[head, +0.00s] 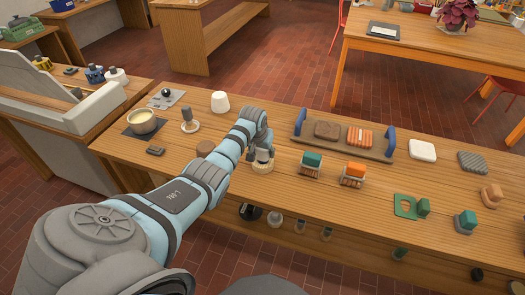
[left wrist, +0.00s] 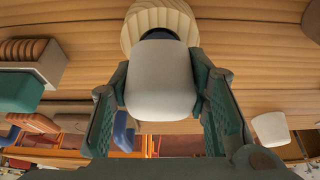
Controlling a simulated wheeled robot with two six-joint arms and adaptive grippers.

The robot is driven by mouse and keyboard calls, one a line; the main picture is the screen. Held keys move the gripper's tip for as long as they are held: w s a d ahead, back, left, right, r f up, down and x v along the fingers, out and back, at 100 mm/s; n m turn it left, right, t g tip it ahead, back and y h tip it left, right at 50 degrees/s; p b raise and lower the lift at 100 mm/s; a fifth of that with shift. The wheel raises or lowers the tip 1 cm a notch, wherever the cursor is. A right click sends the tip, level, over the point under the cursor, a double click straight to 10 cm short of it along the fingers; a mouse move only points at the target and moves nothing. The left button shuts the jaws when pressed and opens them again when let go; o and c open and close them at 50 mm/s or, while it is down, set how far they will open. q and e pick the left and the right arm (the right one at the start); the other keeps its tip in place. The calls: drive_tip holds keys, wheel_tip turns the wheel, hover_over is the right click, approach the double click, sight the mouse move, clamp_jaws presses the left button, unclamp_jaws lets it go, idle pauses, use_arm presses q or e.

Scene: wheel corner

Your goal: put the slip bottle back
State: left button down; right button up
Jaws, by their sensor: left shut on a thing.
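My left gripper (head: 262,142) is over the wooden bench (head: 225,155), pointing down at a pale round wooden stand (head: 262,168). In the left wrist view its green-padded fingers (left wrist: 160,95) are shut on a pale grey, rounded thing (left wrist: 160,80), which I take to be the slip bottle. A dark part of it shows just at the wooden stand (left wrist: 160,18). In the head view the gripper hides most of the bottle. I cannot tell whether the bottle rests in the stand or hovers over it. My right gripper is not in view.
A teal block (head: 312,160) and an orange block (head: 355,170) on small racks stand just right of the stand. A white cup (head: 220,102) and a tray with blue handles (head: 300,122) are behind.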

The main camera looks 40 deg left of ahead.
use_arm(q)
drive_tip(key=shift+f, duration=0.1)
drive_tip(key=c, duration=0.9)
unclamp_jaws()
